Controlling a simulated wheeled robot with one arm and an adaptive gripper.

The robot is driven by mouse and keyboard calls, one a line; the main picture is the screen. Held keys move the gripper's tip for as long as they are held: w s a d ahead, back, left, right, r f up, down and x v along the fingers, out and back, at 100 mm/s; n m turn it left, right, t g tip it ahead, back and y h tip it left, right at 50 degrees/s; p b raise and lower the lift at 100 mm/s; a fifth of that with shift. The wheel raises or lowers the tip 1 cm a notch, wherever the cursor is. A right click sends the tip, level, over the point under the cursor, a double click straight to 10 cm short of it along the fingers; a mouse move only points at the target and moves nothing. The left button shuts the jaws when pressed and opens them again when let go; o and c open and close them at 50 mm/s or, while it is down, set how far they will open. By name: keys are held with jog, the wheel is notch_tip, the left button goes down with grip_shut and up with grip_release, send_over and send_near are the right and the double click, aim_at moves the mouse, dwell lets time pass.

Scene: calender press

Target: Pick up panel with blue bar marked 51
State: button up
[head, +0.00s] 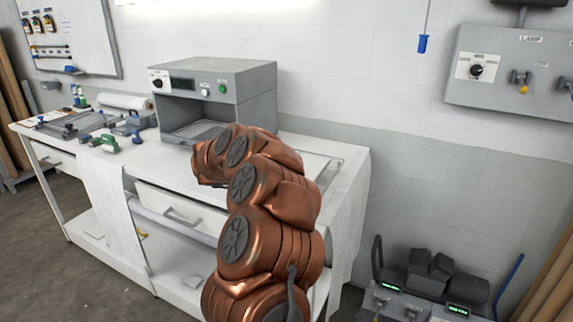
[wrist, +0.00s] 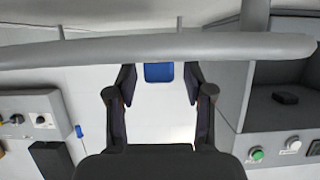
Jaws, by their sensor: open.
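My gripper (wrist: 160,92) is open in the wrist view, its two dark fingers spread apart with nothing held. A blue rounded piece (wrist: 158,72) shows between the fingertips, just below a long grey bar (wrist: 150,49). No number can be read on it, so I cannot tell whether it is the bar marked 51. A pale surface lies beyond it between the fingers, and I cannot make out a panel's edges there. In the head view my copper arm reaches over the right part of the white bench (head: 348,160) and hides my gripper.
A grey press (head: 255,90) with an open chamber stands on the bench; its buttons (wrist: 256,154) show in the wrist view. Tools and clamps (head: 105,143) fill the bench's left end. A blue-ended cord (head: 422,43) hangs near a wall control box (head: 480,100).

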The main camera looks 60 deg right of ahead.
jog(key=shift+d+f, duration=0.2)
jog(key=shift+d, duration=0.2)
grip_shut()
